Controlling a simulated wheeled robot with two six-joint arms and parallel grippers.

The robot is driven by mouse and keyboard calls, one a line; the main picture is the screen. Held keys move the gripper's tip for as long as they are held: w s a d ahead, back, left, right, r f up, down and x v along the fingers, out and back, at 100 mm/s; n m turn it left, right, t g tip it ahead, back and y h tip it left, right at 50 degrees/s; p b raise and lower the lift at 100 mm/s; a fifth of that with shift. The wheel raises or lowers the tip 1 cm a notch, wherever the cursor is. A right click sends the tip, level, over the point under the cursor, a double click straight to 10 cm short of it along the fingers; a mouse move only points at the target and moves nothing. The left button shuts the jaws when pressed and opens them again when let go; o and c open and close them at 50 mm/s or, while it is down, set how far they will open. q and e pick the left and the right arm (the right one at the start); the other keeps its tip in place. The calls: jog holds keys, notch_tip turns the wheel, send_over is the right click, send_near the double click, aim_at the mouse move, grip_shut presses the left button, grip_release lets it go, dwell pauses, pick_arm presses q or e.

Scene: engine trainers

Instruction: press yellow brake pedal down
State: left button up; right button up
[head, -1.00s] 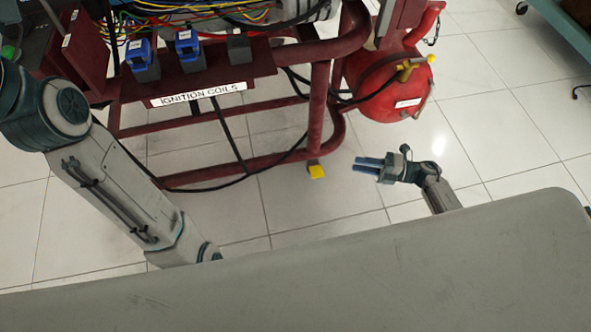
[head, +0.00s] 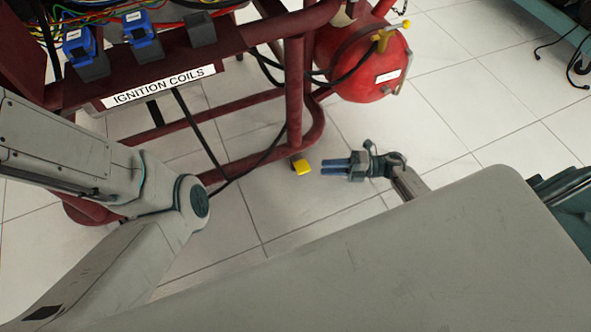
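The yellow brake pedal (head: 302,167) is a small block low by the foot of the red engine stand's frame. My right gripper (head: 323,166) is just right of the pedal in the picture, its blue fingers pointing left at it. The fingers lie close side by side with nothing seen between them. A small strip of floor shows between fingertips and pedal; the height difference is hard to judge. My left arm crosses the left side, and its gripper is out of view.
The red stand (head: 295,90) carries blue-topped ignition coils (head: 140,35) and a label plate. A red tank (head: 365,65) with a yellow valve hangs at its right. Black cables (head: 245,170) run near the lower frame.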

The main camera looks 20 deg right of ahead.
aim_at(296, 167)
jog(key=b+x, duration=0.2)
jog(key=x, duration=0.6)
jog(key=shift+w+a+f+b, duration=0.1)
jog(key=shift+a+b, duration=0.2)
jog(key=shift+a, duration=0.05)
jog(key=shift+x, duration=0.75)
jog(key=shift+c, duration=0.4)
grip_shut()
